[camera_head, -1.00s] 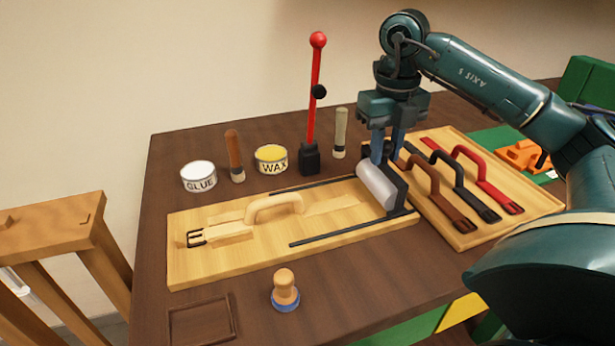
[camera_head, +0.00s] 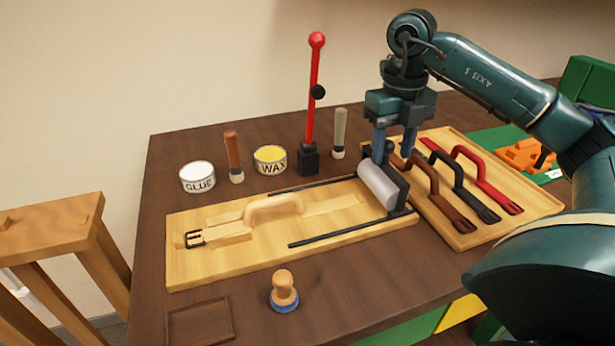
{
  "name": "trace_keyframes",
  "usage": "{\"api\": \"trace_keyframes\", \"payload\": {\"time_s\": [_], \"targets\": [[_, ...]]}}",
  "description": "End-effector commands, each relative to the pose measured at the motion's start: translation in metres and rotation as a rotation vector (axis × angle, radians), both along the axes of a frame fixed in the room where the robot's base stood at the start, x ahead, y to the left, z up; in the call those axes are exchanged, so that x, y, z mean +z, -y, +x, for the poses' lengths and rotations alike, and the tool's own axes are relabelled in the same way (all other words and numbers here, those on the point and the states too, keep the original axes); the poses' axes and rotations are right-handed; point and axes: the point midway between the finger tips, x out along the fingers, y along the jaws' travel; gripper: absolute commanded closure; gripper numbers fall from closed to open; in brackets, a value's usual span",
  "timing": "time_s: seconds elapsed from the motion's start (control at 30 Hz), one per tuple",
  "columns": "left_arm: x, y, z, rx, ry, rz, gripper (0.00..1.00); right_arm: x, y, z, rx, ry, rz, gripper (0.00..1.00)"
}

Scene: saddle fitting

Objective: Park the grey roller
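The grey roller (camera_head: 377,186) lies across the right end of the light wooden board (camera_head: 190,268), in its black frame, at the right ends of two black rails (camera_head: 340,234). My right gripper (camera_head: 394,156) points down just above and behind the roller. Its two blue fingers are spread apart, with a gap between them. The fingertips are close to the roller's frame, and I cannot tell whether they touch it. My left gripper is not in view.
A tray (camera_head: 458,242) with brown, black and red straps lies right of the roller. A red-knobbed lever (camera_head: 314,90), glue tin (camera_head: 197,177), wax tin (camera_head: 270,159) and two brushes stand behind the board. A wooden stamp (camera_head: 284,289) stands in front. A cream strap lies on the board.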

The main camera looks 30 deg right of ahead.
Motion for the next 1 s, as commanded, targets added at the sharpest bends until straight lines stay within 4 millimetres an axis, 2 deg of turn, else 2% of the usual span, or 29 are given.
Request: {"api": "trace_keyframes", "payload": {"time_s": [0.37, 1.0], "targets": [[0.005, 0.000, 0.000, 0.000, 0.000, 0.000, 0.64, 0.005, -0.002, 0.000, 0.005, 0.002, 0.003, 0.56], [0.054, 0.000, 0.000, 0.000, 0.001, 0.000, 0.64, 0.056, -0.003, 0.001, 0.006, 0.001, 0.004, 0.56]]}}
